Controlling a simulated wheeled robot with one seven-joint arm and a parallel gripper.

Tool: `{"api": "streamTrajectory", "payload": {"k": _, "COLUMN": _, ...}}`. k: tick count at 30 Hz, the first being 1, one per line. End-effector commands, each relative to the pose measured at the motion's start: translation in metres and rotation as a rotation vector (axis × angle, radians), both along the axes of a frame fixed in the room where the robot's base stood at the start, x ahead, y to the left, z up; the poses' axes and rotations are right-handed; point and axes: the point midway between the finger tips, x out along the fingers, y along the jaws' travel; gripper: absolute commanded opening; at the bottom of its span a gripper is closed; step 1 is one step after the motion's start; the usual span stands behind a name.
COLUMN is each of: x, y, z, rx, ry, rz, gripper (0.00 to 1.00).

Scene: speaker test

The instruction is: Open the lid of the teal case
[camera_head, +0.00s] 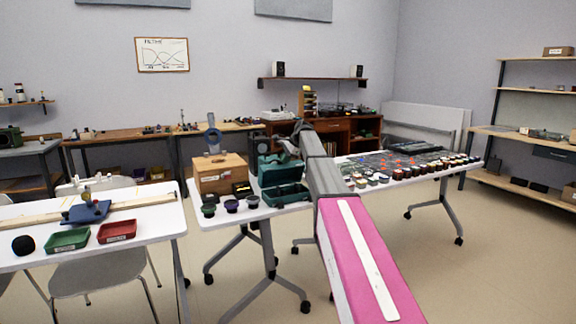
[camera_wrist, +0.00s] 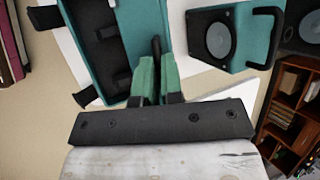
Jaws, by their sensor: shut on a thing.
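The teal case (camera_head: 287,197) stands near the front edge of the middle white table. In the wrist view the teal case (camera_wrist: 82,50) is at the upper left, with its dark interior and black fittings in sight, so it is at least partly open. A teal lid panel (camera_wrist: 141,25) stands beside the interior; how far it is tilted is hard to tell. My gripper (camera_wrist: 157,66) is shut with its green fingers on a thin black handle (camera_wrist: 156,46) at the lid. In the head view my gripper (camera_head: 285,155) is small and partly hidden by my arm.
A teal speaker box (camera_wrist: 234,38) with a black handle is close to the right of my fingers. A wooden box (camera_head: 220,175) and several dark cups (camera_head: 231,206) are left of the case. Small parts crowd the table (camera_head: 352,184) to the right.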

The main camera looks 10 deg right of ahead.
Motion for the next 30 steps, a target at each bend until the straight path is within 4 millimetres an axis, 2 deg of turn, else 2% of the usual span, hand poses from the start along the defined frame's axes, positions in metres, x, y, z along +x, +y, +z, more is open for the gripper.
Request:
{"api": "streamTrajectory", "payload": {"k": 1, "x": 0.011, "y": 0.002, "z": 0.002, "rx": -0.010, "ry": 0.033, "rz": 0.001, "gripper": 0.00}}
{"api": "streamTrajectory", "payload": {"k": 5, "x": 0.023, "y": 0.006, "z": 0.003, "rx": -0.033, "ry": 0.107, "rz": 0.000, "gripper": 0.00}}
{"api": "streamTrajectory", "payload": {"k": 18, "x": 0.070, "y": 0.023, "z": -0.003, "rx": -0.029, "ry": 0.095, "rz": 0.002, "gripper": 0.00}}
{"api": "streamTrajectory", "payload": {"k": 30, "x": 0.092, "y": 0.031, "z": -0.014, "rx": -0.028, "ry": 0.095, "rz": 0.002, "gripper": 0.00}}
